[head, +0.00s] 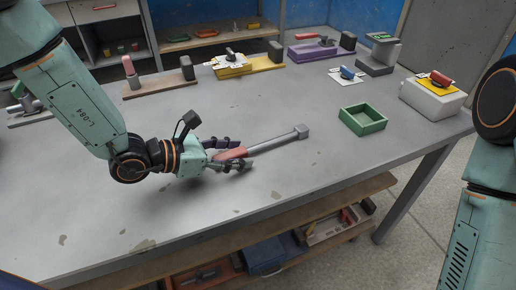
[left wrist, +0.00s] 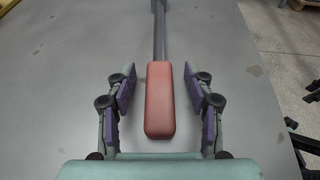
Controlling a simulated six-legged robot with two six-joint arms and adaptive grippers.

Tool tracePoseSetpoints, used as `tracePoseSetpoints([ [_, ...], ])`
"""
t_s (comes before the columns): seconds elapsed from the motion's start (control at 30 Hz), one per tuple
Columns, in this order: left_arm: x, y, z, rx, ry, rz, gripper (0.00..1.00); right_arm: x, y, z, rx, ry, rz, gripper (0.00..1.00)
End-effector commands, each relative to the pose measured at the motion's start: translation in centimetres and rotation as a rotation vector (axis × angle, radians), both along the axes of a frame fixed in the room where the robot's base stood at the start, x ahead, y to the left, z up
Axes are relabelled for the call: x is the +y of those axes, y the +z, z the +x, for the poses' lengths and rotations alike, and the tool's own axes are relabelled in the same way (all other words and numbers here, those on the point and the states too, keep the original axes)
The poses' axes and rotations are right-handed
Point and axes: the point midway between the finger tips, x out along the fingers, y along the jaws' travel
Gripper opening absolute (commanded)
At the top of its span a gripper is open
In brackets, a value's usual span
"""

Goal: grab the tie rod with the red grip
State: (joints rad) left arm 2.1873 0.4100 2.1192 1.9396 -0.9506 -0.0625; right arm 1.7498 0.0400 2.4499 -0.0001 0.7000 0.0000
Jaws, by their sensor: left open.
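The tie rod (head: 275,143) lies on the grey table, with its red grip (head: 231,154) toward my left gripper and a grey square end pointing to the right. My left gripper (head: 236,154) is open, with its fingers on either side of the red grip. In the left wrist view the red grip (left wrist: 159,100) lies between the two purple-padded fingers (left wrist: 162,95), with a gap on each side. The grey rod (left wrist: 159,32) runs away from the gripper there. My right gripper is not in view; only part of my right arm shows at the right edge.
A green tray (head: 362,120) stands right of the rod. Along the back of the table (head: 330,185) are a yellow fixture (head: 262,66), a purple fixture (head: 318,50) and a white block (head: 432,98). The table around the rod is clear. A shelf with boxes is below.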

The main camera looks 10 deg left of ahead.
Motion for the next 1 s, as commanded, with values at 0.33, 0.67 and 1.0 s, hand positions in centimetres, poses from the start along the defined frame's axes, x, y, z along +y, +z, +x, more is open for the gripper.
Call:
tracePoseSetpoints([
  [0.33,-0.01,0.03,0.01,0.000,0.000,0.000,0.42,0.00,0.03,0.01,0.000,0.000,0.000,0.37],
  [0.67,-0.01,0.02,-0.02,0.000,0.000,0.000,0.14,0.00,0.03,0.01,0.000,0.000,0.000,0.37],
  [1.0,-0.01,0.05,0.01,-0.001,0.000,-0.001,0.00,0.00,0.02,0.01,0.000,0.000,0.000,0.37],
])
